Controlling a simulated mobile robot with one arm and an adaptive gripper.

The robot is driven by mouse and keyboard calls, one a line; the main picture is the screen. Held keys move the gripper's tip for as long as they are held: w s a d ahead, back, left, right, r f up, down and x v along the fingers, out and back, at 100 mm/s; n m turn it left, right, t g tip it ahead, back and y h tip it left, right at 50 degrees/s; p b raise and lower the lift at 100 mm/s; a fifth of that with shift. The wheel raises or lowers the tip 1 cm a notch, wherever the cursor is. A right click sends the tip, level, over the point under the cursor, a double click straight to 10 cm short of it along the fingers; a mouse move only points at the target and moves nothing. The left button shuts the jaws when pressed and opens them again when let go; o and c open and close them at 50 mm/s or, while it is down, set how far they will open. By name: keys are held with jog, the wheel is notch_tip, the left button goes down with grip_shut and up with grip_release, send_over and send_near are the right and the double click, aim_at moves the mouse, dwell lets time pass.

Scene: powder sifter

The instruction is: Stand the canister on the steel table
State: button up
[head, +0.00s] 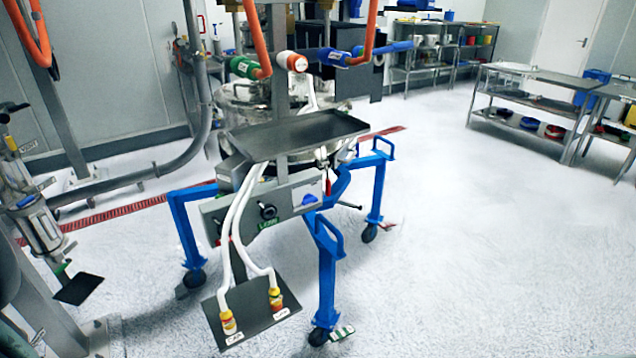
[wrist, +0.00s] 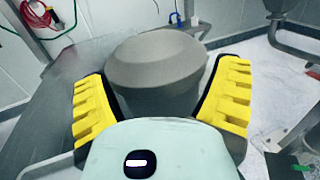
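The canister (wrist: 157,62) is grey with a broad, domed lid and fills the middle of the wrist view, upright or nearly so. My gripper (wrist: 158,100) has its yellow-padded fingers on either side of the canister's body, and their dark inner faces appear to press against it. A grey steel surface (wrist: 48,105), seemingly the steel table, shows to the left of and behind the canister. The canister's base is hidden, so I cannot tell whether it touches that surface. Neither the canister nor my gripper shows in the head view.
In the head view a wheeled blue-legged sifter frame (head: 326,265) with a dark tray (head: 298,136) stands mid-floor. A metal bench (head: 540,78) and a shelf rack (head: 425,62) stand at the back right. White floor at right is clear. A red cable (wrist: 35,25) hangs in the wrist view.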

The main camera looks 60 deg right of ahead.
jog(key=shift+o, duration=0.8)
jog(key=shift+w, duration=0.1)
